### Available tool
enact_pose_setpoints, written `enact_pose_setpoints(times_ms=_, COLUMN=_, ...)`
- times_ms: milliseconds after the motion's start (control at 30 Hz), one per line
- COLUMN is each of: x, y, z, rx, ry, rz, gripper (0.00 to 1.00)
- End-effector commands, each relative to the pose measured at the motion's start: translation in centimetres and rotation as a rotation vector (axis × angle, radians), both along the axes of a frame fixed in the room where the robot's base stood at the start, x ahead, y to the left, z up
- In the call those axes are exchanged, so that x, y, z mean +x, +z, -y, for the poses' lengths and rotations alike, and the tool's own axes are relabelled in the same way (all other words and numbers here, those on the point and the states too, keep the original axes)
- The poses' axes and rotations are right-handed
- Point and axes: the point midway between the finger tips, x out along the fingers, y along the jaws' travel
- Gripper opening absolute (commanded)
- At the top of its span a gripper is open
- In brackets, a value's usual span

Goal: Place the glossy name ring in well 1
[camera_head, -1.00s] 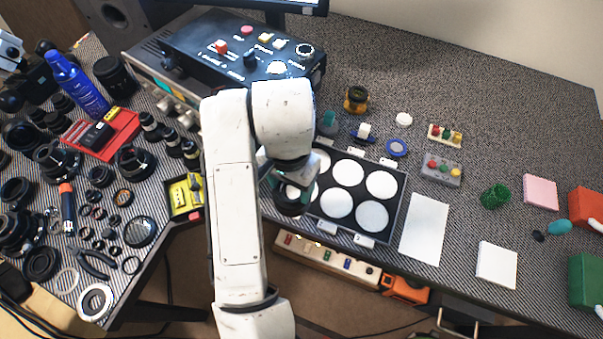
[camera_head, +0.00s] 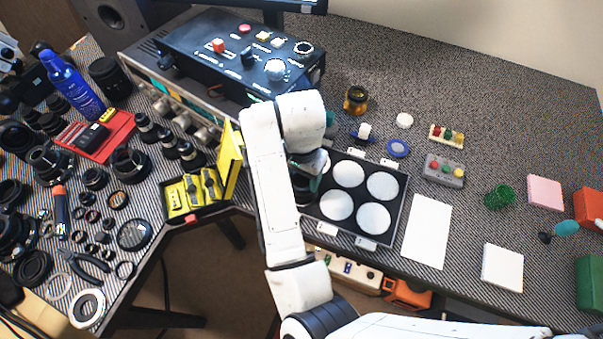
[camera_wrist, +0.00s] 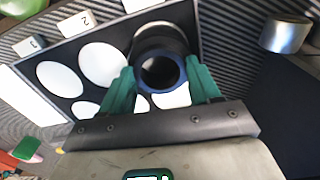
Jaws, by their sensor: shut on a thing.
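A dark glossy ring (camera_wrist: 181,78) sits between the two green fingers of my gripper (camera_wrist: 162,78) in the wrist view, which are shut on it. Its near rim is bluish and I look into its opening. It covers the upper right part of the black tray (camera_wrist: 192,20) with white round wells. Tags 2 (camera_wrist: 77,24) and 3 (camera_wrist: 28,46) show on the tray edge; well 1's tag is not readable. In the head view my gripper (camera_head: 312,184) is at the left part of the tray (camera_head: 398,205), partly hidden by my arm. I cannot tell whether the ring touches the tray.
A yellow open case (camera_head: 200,195) lies left of my arm. A metal cylinder (camera_wrist: 286,34) stands right in the wrist view.

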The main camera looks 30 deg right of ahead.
Motion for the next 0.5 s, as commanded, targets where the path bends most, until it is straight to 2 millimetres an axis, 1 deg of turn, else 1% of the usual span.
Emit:
enact_pose_setpoints(times_ms=167, x=0.02, y=0.02, z=-0.01, rx=0.001, ry=0.000, rz=0.001, gripper=0.13)
enact_pose_setpoints(times_ms=333, x=0.01, y=-0.43, z=0.00, rx=0.000, ry=0.000, rz=0.000, gripper=0.13)
enact_pose_setpoints(times_ms=367, x=0.01, y=-0.32, z=-0.02, rx=0.001, ry=0.000, rz=0.001, gripper=0.65)
enact_pose_setpoints(times_ms=500, x=0.01, y=-0.30, z=-0.02, rx=0.001, ry=0.000, rz=0.001, gripper=0.78)
